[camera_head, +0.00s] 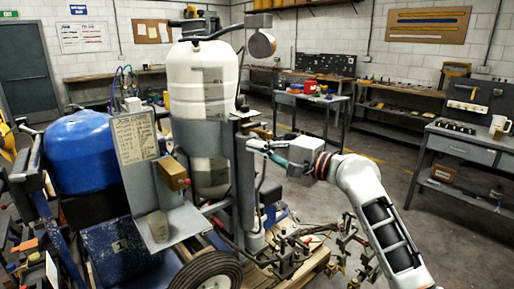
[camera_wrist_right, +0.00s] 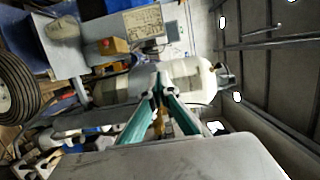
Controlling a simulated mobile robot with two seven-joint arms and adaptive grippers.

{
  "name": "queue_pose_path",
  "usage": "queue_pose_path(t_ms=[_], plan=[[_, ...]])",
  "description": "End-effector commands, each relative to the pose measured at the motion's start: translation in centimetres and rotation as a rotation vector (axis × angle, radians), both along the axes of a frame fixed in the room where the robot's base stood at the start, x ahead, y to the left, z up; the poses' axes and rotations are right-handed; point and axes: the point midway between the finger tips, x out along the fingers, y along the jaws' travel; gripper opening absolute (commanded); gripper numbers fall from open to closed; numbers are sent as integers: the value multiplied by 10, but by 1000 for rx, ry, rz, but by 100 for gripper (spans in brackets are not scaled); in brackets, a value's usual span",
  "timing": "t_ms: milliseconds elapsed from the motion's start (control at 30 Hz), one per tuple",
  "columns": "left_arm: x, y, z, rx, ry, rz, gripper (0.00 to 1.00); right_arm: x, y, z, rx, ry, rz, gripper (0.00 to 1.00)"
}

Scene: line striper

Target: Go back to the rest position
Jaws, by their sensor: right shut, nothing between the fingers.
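My right arm (camera_head: 372,205) comes in from the lower right in the head view. My right gripper (camera_head: 252,144) has teal fingers that point left, in front of the grey upright of the line striper and near the white tank (camera_head: 203,85). In the right wrist view the teal fingers (camera_wrist_right: 157,82) meet at their tips with nothing between them. The white tank also shows there behind the tips (camera_wrist_right: 190,80). I cannot tell whether the fingertips touch the machine. My left gripper is not in view.
The striper carries a blue tank (camera_head: 84,150), a grey panel with a label (camera_head: 136,140) and a black wheel (camera_head: 212,272). Metal fittings (camera_head: 290,250) stand beside it on a wooden pallet. Workbenches (camera_head: 465,142) line the right side. Open floor (camera_head: 450,235) lies at the lower right.

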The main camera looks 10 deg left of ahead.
Motion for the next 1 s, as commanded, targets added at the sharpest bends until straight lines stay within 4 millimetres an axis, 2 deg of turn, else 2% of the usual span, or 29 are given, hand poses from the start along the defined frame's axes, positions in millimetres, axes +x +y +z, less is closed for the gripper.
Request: queue_pose_path(t_ms=[367,467,567,667,700,767,800,867,1000], plan=[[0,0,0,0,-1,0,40,-2,-1,0,0,0,-1,0],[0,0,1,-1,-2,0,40,0,-4,-11,-8,-3,-15,0],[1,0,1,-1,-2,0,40,5,-17,-45,-39,-22,-61,0],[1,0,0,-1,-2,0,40,7,-39,-100,-99,-59,-135,0],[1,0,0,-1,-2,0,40,7,-50,-125,-133,-77,-168,0],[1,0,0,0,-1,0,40,4,-67,-162,-189,-107,-218,0],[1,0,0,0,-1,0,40,0,-79,-187,-230,-128,-249,0],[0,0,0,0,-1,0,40,-7,-96,-222,-295,-159,-290,0],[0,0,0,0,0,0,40,-36,-139,-301,-468,-229,-367,0]])
